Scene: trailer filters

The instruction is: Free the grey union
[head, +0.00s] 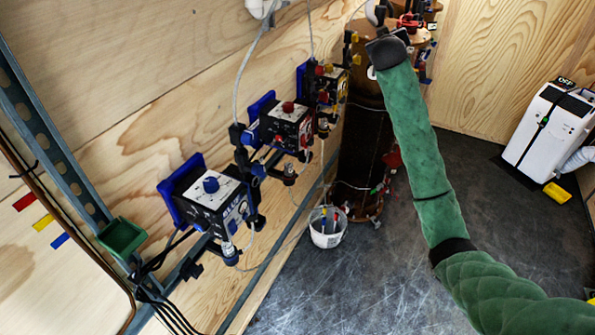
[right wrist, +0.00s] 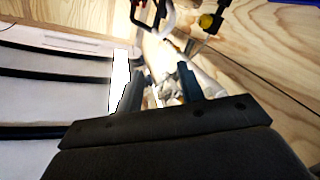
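My right gripper (head: 379,16) is at the top of the head view, at the end of the green-sleeved arm, above the brown column. In the right wrist view its two dark fingers (right wrist: 160,76) stand apart. A grey fitting (right wrist: 166,90), which looks like the grey union, shows between and beyond the fingers, beside a white pipe (right wrist: 208,82). I see no clear contact, and the gripper's dark body hides the fitting's lower part. I cannot make out the union in the head view. My left gripper is not in view.
Three control boxes with blue (head: 211,185), red (head: 288,107) and yellow knobs line the wooden wall. A white bucket (head: 327,228) stands beside the brown column (head: 362,150). A white machine (head: 549,125) is at the right. The grey floor between is clear.

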